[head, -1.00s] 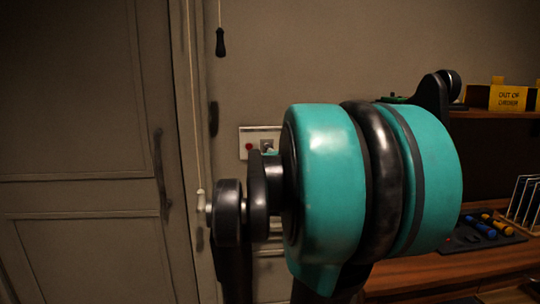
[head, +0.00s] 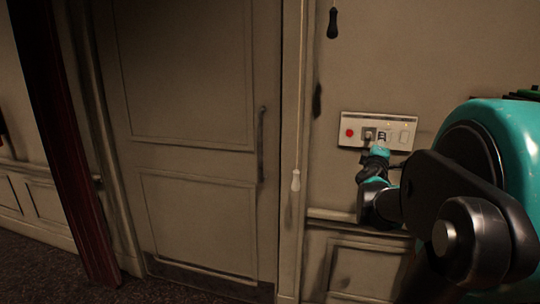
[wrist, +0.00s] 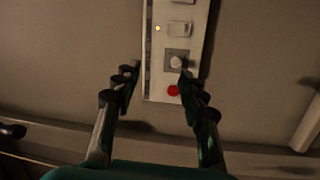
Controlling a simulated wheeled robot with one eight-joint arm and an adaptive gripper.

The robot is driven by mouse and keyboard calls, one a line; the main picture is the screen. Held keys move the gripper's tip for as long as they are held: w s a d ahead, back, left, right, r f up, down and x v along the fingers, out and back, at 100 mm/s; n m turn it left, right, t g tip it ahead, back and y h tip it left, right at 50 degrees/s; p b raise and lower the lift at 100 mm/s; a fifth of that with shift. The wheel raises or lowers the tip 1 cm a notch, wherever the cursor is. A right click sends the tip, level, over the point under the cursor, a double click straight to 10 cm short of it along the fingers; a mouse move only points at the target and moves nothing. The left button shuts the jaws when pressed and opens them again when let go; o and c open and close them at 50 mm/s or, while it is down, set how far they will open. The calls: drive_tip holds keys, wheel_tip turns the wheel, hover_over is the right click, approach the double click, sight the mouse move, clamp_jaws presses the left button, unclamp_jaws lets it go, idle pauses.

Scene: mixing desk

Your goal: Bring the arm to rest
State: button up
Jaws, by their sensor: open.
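My gripper (head: 374,160) is at the wall just below a white control panel (head: 394,122). In the wrist view its two fingers (wrist: 160,68) are spread apart, with nothing held between them. I cannot tell whether that fingertip touches the panel. My arm reaches in from the right of the head view, its upper links large and close.
A closed door (head: 195,100) with a dark upright handle (head: 262,145) is left of the panel. Carpet in front of the door looks clear.

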drive_tip(key=s+f+m+g+h, duration=0.1)
drive_tip(key=s+f+m+g, duration=0.4)
drive_tip(key=f, duration=0.4)
drive_tip(key=s+f+m+g, duration=0.3)
drive_tip(key=s+f+m, duration=0.3)
drive_tip(key=f, duration=0.3)
drive_tip(key=s+a+f+g+y, duration=0.2)
drive_tip(key=s+a+f+y, duration=0.2)
drive_tip(key=a+f, duration=0.5)
drive_tip(key=s+a+f+g+y, duration=0.3)
drive_tip(key=s+a+f+y, duration=0.2)
drive_tip(key=s+a+f, duration=0.3)
drive_tip(key=shift+s+a+f, duration=0.15)
drive_tip(key=shift+a+f, duration=0.2)
